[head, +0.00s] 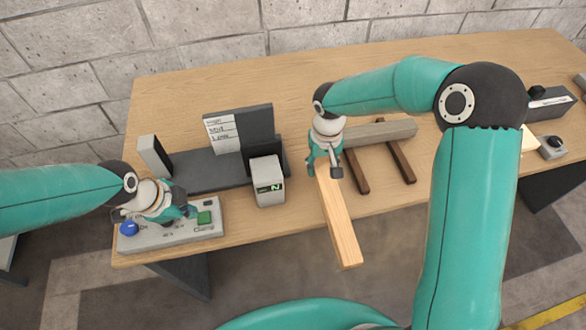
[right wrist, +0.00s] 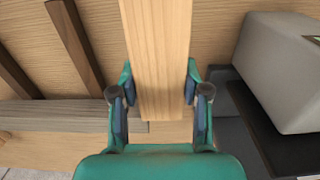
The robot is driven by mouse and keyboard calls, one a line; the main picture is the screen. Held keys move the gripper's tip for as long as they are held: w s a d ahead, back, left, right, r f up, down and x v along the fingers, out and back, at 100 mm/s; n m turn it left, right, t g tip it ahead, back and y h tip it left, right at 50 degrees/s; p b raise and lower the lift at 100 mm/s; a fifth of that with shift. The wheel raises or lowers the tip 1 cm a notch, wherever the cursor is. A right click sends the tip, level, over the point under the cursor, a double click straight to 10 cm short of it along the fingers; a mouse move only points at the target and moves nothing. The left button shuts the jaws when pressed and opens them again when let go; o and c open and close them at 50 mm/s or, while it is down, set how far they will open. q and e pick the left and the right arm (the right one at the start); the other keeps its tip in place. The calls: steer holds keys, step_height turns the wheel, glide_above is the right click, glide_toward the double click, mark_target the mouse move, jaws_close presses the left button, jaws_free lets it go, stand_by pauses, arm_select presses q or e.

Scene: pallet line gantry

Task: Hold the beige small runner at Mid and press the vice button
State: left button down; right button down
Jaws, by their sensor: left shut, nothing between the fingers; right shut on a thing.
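The beige small runner (head: 340,225) is a long pale wooden bar, its near end sticking out past the table's front edge. My right gripper (head: 325,170) is shut on its far part; the right wrist view also shows the runner (right wrist: 157,50) between both fingers (right wrist: 160,95). The runner is right of the vice (head: 200,175), apart from it. The vice has a dark base, a pale left jaw and a pale block with a green display. My left gripper (head: 188,211) is shut and empty over the control panel (head: 175,238), just left of its green button (head: 204,217), labelled Clamp.
A blue button (head: 128,229) sits at the panel's left. A dark upright with a white label board (head: 222,131) stands behind the vice. A greyish beam (head: 385,132) lies across two dark brown bars (head: 402,160). Another small box with a black knob (head: 553,146) is far right.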

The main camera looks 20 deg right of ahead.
mark_target(203, 217)
steer(key=w+d+r+m, duration=0.2)
steer(key=w+r+m, duration=0.55)
steer(key=r, duration=0.35)
steer(key=w+a+r+m, duration=0.35)
steer(key=a+m, duration=0.25)
steer(key=m, duration=0.4)
step_height(203, 217, down, 12)
steer(key=shift+w+a+y, duration=0.2)
steer(key=shift+w+y, duration=0.1)
steer(key=shift+w, duration=0.05)
steer(key=shift+m, duration=0.25)
steer(key=shift+r, duration=0.2)
stand_by(1.2)
arm_select(q)
steer(key=shift+x, duration=2)
